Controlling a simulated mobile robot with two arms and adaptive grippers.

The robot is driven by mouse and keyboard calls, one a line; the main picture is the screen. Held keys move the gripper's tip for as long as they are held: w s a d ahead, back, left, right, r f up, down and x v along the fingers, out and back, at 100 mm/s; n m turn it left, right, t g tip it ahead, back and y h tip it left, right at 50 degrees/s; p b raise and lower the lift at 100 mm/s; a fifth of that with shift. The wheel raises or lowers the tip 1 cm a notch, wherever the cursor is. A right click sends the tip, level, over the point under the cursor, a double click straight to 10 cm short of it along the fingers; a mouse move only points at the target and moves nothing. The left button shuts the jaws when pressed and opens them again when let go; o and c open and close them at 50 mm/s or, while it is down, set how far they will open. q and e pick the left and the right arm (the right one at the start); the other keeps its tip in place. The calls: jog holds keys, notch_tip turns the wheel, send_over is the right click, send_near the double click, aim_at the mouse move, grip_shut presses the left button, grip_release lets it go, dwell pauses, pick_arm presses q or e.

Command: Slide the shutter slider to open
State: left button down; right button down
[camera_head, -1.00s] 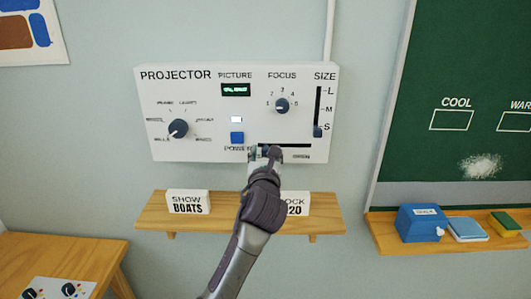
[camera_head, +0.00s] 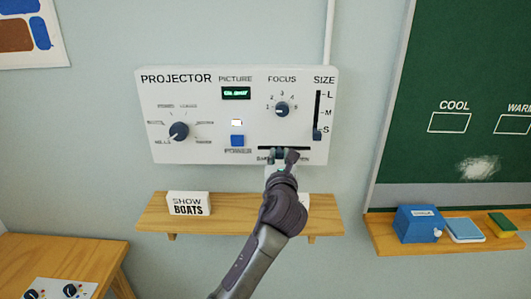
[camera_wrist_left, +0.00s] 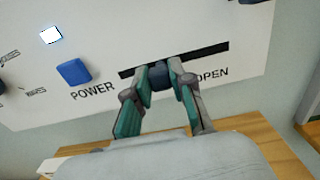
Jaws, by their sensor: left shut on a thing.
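The shutter slider (camera_wrist_left: 159,77) is a dark knob in a horizontal black slot (camera_wrist_left: 209,53) at the lower right of the white projector panel (camera_head: 190,96). In the left wrist view the word OPEN stands below the slot's right end. The knob is near the middle of the slot, somewhat left of centre in that view. My left gripper (camera_head: 284,155) is shut on the knob, one finger on each side; it also shows in the left wrist view (camera_wrist_left: 159,80). The gripper hides part of the slot and the lettering below it. My right gripper is in neither view.
A blue POWER button (camera_head: 237,141) is left of the slot, and a vertical SIZE slider (camera_head: 317,134) is above its right end. A wooden shelf (camera_head: 233,225) below carries a SHOW BOATS sign (camera_head: 188,204) and a second sign mostly hidden by my arm.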

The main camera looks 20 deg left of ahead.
aim_at(305, 147)
pick_arm(q)
jog(key=d, duration=0.2)
jog(key=w+d, duration=0.1)
jog(key=d, duration=0.3)
jog(key=shift+w+d+p, duration=0.3)
jog(key=shift+w+p, duration=0.1)
jog(key=shift+a, duration=0.15)
jog(key=c, duration=1.4)
grip_release()
jog(key=o, duration=0.4)
jog(key=shift+d, duration=0.25)
jog(key=shift+a, duration=0.1)
